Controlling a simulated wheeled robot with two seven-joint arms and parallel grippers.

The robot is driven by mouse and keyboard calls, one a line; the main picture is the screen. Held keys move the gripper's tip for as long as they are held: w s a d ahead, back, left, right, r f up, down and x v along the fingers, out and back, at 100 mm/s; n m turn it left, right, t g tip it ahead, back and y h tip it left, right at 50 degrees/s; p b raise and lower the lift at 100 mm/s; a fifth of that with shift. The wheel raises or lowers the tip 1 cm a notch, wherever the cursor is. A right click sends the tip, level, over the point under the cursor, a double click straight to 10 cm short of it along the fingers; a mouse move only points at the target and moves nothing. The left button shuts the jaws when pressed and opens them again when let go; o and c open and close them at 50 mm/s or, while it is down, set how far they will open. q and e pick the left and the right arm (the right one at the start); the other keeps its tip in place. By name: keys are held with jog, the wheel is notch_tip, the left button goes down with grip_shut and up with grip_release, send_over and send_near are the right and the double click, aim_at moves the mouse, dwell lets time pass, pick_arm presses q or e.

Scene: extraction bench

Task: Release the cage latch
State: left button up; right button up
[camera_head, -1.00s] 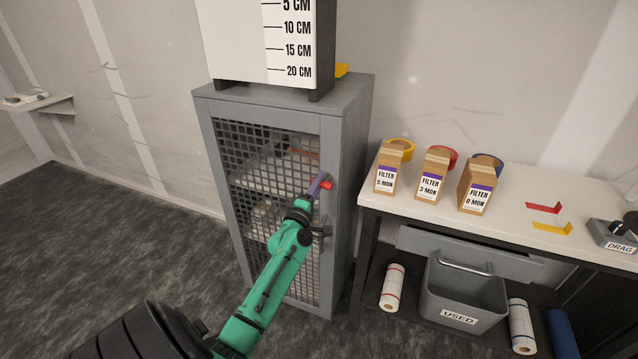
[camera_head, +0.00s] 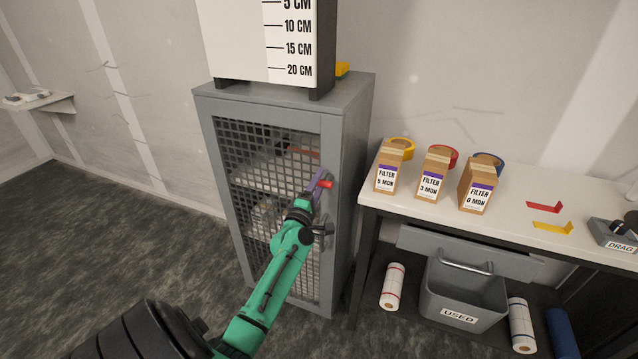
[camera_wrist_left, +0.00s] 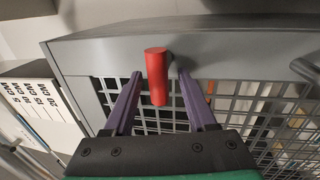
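The grey cage cabinet (camera_head: 355,150) has a mesh door (camera_head: 265,160) that is closed. Its red latch (camera_head: 326,184) sticks out near the door's right edge. In the left wrist view the latch (camera_wrist_left: 156,75) is a red cylinder standing between my left gripper's two purple fingers (camera_wrist_left: 158,100). A gap shows on each side of it, so the fingers are open around it. In the head view my left gripper (camera_head: 319,184) is at the latch, in front of the door. My right gripper is not in view.
A dark door handle (camera_head: 324,230) sits just below the latch. A scale board (camera_head: 262,40) stands on the cabinet. To the right, a bench (camera_head: 515,212) carries several filter boxes, with a grey USED bin (camera_head: 462,295) beneath. The floor at left is clear.

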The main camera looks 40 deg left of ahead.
pick_arm(q)
jog(key=b+v, duration=0.2)
jog(key=v, duration=1.2)
jog(key=shift+s+b, duration=0.25)
jog(key=shift+b, duration=0.05)
jog(key=shift+d+f, duration=0.1)
